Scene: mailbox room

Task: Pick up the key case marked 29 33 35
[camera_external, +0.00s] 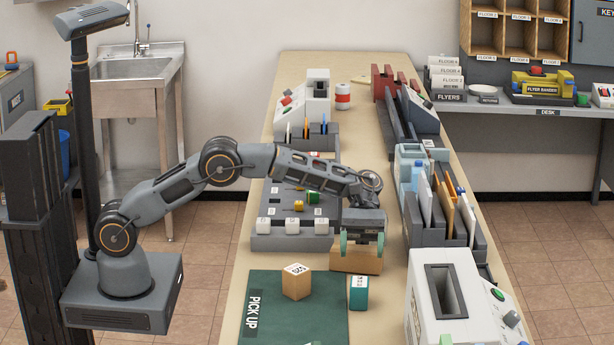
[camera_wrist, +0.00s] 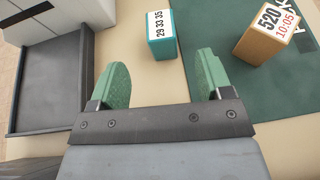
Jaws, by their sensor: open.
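The teal key case marked 29 33 35 (camera_wrist: 162,38) stands on the tan bench top beside the green mat, with its white label up in the wrist view. In the external view the teal case (camera_external: 358,293) is just right of the mat, in front of my gripper. My gripper (camera_external: 362,243) points down, open and empty, with green finger pads.
The green PICK UP mat (camera_external: 262,335) holds a tan box marked 520 (camera_external: 296,283). A tan block (camera_external: 356,262) is below my gripper. A white machine (camera_external: 437,300) stands at right and a grey tray with white blocks (camera_external: 290,242) lies behind. A dark tray (camera_wrist: 50,80) is at left.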

